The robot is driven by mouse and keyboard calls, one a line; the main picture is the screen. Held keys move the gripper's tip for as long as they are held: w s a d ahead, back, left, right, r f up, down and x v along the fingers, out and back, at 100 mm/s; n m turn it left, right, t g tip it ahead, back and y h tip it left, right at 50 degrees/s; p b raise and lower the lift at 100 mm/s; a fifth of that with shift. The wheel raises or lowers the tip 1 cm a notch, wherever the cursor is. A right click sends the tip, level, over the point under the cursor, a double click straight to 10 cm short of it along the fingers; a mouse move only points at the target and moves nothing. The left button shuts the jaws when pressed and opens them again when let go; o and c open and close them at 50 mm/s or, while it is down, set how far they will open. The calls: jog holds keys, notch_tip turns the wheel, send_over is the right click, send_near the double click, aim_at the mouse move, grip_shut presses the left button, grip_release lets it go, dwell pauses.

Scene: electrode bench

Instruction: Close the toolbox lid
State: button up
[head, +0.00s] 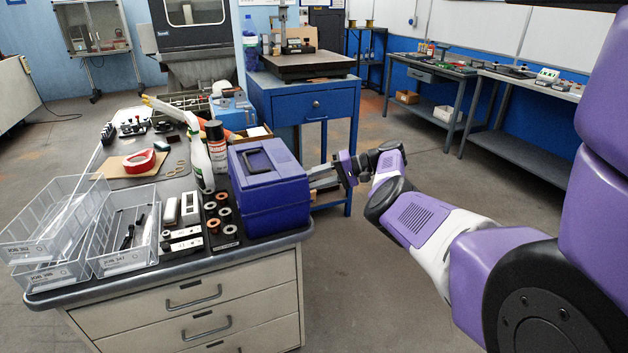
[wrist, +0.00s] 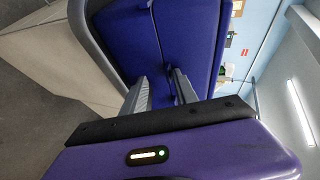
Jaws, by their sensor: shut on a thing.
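The blue toolbox (head: 275,208) stands on the front right corner of the workbench. Its lid (head: 262,160), with a dark handle on top, lies down on the box and looks shut. My gripper (head: 316,181) is at the toolbox's right side, reaching in from the right. In the wrist view, my gripper's two fingers (wrist: 158,84) meet the toolbox side at the seam between the body (wrist: 128,42) and the lid (wrist: 190,38). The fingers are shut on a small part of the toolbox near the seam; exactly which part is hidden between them.
Left of the toolbox are a tray of rings (head: 220,226), a spray bottle (head: 198,160) and a dark can (head: 216,146). Clear bins (head: 122,232) stand at the bench's left. A blue cabinet (head: 300,105) stands behind. The floor to the right is clear.

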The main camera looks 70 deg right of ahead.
jog(key=v, duration=0.7)
jog(key=shift+s, duration=0.35)
jog(key=shift+r, duration=0.1)
